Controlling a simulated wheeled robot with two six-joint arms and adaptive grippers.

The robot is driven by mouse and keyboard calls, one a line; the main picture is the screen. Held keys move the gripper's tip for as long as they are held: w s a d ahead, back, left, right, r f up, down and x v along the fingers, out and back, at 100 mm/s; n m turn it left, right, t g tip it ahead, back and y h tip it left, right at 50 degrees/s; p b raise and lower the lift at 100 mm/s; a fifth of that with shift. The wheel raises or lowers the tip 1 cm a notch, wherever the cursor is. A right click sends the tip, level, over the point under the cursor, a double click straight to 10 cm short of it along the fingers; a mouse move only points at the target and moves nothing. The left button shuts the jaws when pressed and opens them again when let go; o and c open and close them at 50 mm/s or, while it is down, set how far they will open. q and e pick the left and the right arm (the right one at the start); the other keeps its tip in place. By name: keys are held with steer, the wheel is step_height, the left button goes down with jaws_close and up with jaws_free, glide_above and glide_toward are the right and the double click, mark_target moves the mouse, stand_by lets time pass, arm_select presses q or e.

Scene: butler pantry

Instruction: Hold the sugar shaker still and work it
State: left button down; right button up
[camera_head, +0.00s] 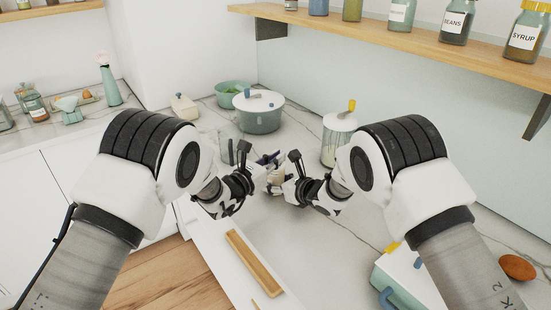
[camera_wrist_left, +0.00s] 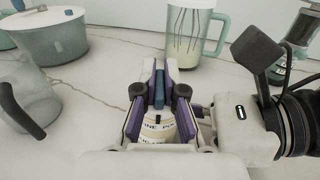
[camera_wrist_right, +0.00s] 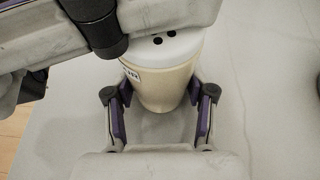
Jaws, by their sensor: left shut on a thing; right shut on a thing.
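The sugar shaker (camera_head: 274,179) is a cream cup with a white top, standing between my two grippers over the counter in the head view. In the right wrist view, the shaker (camera_wrist_right: 165,85) shows a small label and two dark holes in its top. My right gripper (camera_wrist_right: 159,95) is shut around its body, a pad on each side. My left gripper (camera_wrist_left: 159,75) is shut on a narrow blue part (camera_wrist_left: 159,88) at the shaker. Lettering shows on the shaker (camera_wrist_left: 158,131) below the left fingers. The left gripper hides part of the shaker's top in the right wrist view.
A grey-green lidded pot (camera_head: 260,118) and a green bowl (camera_head: 230,97) stand behind. A clear pitcher (camera_wrist_left: 35,100) is close to my left gripper. A jug with a whisk (camera_head: 337,146) stands to the right. A wooden tray (camera_head: 253,262) lies in front. A shelf (camera_head: 400,40) overhangs the counter.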

arm_select(q)
steer(key=shift+n+t+y, duration=0.5)
steer(key=shift+y, duration=0.3)
steer(key=shift+a+f, duration=0.1)
steer(key=c, duration=1.1)
jaws_free()
steer(key=v, duration=1.2)
steer(key=shift+s, duration=0.1)
